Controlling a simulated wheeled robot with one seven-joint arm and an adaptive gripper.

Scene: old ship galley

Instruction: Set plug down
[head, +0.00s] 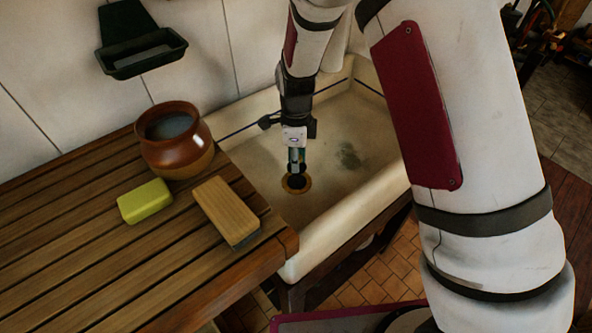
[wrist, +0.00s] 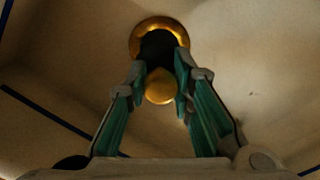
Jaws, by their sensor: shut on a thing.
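The plug (wrist: 160,87) shows in the wrist view as a rounded brass-coloured piece between my fingertips. My gripper (head: 296,168) points down into the pale sink (head: 352,228) and is shut on the plug. In the wrist view my gripper (wrist: 161,75) has a green-lined finger on each side of it. The drain (head: 296,190) is a dark hole with a brass ring, just below my fingertips. In the wrist view its ring (wrist: 158,22) shows just beyond the plug. The plug is hidden in the head view, and I cannot tell whether it touches the drain.
On the slatted wooden counter (head: 90,250) left of the sink are a brown pot (head: 175,150), a yellow-green sponge (head: 145,201) and a wooden brush (head: 226,208). A dark soap holder (head: 142,52) hangs on the wall. The sink's right side is clear except for a dark stain.

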